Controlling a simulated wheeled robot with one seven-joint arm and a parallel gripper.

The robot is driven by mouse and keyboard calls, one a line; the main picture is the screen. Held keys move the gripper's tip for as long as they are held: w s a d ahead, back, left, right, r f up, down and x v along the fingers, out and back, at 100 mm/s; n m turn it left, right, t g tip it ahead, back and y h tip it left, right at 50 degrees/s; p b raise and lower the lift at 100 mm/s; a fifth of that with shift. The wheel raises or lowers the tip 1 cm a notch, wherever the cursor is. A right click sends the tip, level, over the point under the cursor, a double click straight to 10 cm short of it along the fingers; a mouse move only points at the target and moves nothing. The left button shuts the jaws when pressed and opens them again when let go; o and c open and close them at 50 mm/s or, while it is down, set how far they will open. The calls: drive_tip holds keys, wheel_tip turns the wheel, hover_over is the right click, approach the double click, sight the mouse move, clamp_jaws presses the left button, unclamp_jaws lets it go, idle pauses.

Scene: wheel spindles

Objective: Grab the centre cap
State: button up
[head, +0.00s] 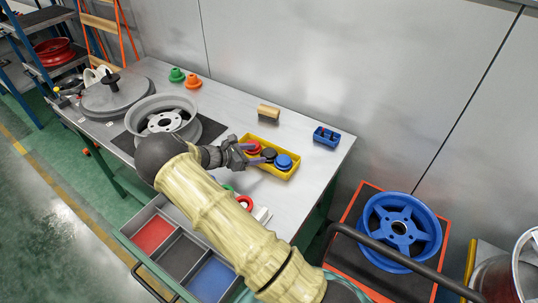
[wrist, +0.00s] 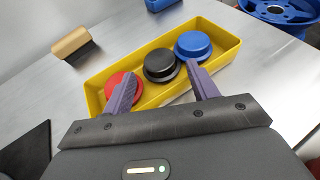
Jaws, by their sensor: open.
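A yellow tray (head: 284,175) on the workbench holds three round caps in a row: a red cap (head: 252,148), a black cap (head: 269,154) and a blue cap (head: 284,162). In the wrist view the red cap (wrist: 119,84) is at the left, the black cap (wrist: 160,66) in the middle and the blue cap (wrist: 193,46) at the right. My gripper (head: 240,154) is open and empty at the tray's left end. In the wrist view its fingers (wrist: 162,72) reach over the tray, the left one partly hiding the red cap, the right one just below the blue cap.
A silver wheel (head: 165,118) stands on a dark mat left of my arm. A wooden-handled brush (head: 268,112) and a small blue box (head: 327,136) lie behind the tray. Open drawer compartments (head: 152,235) are at the bench front. A blue wheel (head: 400,230) sits right of the bench.

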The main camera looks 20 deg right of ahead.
sight(265, 154)
drive_tip(key=p+x, duration=0.1)
drive_tip(key=x, duration=0.3)
drive_tip(key=shift+d+f, duration=0.1)
drive_tip(key=shift+f, duration=0.1)
drive_tip(key=shift+w+f, duration=0.1)
drive_tip(key=shift+f, duration=0.1)
drive_tip(key=shift+d, duration=0.15)
drive_tip(key=shift+f, duration=0.1)
drive_tip(key=c, duration=1)
